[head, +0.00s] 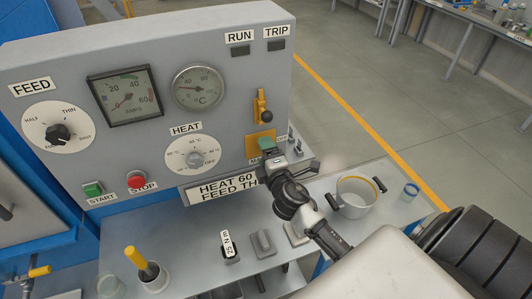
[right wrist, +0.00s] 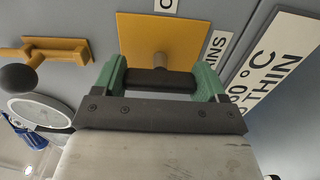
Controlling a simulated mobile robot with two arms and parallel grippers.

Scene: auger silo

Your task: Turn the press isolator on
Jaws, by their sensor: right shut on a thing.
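A rotary switch with a yellow plate (head: 260,139), which I take as the press isolator, is on the lower right of the grey panel. My right gripper (head: 268,149) is at it and hides its handle in the head view. In the right wrist view the yellow plate (right wrist: 188,35) carries a short shaft with a dark handle bar (right wrist: 158,81). The green fingers of my right gripper (right wrist: 158,84) are shut on the two ends of this bar. A label beside the plate reads partly "MAINS" (right wrist: 215,48). My left gripper is out of view.
A yellow lever with a black knob (head: 266,116) sits just above the plate. The RUN lamp (head: 240,50) and TRIP lamp (head: 276,45) look dark. A pot (head: 355,197) and several grey blocks stand on the shelf below.

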